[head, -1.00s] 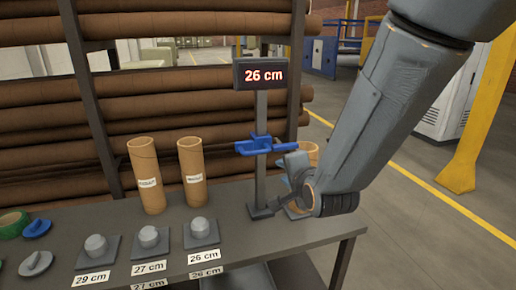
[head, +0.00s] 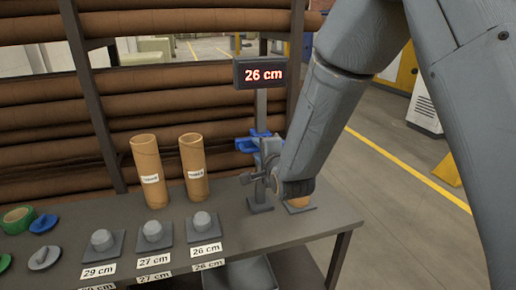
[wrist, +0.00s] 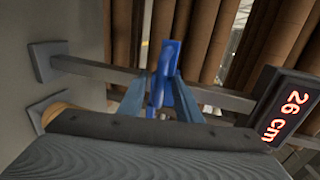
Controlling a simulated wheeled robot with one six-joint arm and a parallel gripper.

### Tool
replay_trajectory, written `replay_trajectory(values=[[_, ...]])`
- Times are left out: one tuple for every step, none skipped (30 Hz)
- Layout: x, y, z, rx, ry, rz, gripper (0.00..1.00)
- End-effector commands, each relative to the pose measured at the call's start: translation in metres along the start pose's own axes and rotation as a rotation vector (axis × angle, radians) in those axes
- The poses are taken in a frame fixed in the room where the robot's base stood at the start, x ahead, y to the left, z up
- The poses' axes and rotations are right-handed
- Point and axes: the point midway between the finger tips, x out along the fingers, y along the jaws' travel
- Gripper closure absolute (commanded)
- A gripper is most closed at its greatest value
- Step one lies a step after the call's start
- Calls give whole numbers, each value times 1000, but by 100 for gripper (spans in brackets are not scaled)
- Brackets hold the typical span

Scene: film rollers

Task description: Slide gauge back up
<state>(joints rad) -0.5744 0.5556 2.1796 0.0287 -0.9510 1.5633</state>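The gauge is a grey post (head: 261,104) with a display (head: 260,74) on top reading 26 cm, which the wrist view also shows (wrist: 291,108). Its blue slider (head: 246,144) sits partway up the post. In the wrist view the slider (wrist: 165,62) lies between the two fingers of my gripper (wrist: 162,78). The fingers stand apart on either side of it; whether they touch it is hard to tell. In the head view my gripper (head: 262,170) is at the post, just below and in front of the slider, partly hiding it.
Two cardboard tubes (head: 147,173) (head: 193,167) stand left of the gauge. A third tube (head: 299,203) is mostly hidden behind my arm. Grey knobbed pieces (head: 206,222) with 26, 27 and 29 cm labels line the table front. Large brown rolls (head: 150,107) fill the rack behind.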

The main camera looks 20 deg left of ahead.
Motion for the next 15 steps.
replay_trajectory(values=[[1, 0, 0, 0, 0, 0, 69], [2, 0, 0, 0, 0, 0, 69], [2, 0, 0, 0, 0, 0, 69], [2, 0, 0, 0, 0, 0, 69], [2, 0, 0, 0, 0, 0, 69], [2, 0, 0, 0, 0, 0, 69], [2, 0, 0, 0, 0, 1, 69], [2, 0, 0, 0, 0, 1, 69], [2, 0, 0, 0, 0, 1, 72], [2, 0, 0, 0, 0, 1, 77], [2, 0, 0, 0, 0, 1, 82], [2, 0, 0, 0, 0, 1, 89], [2, 0, 0, 0, 0, 1, 94], [2, 0, 0, 0, 0, 1, 99], [2, 0, 0, 0, 0, 1, 100]])
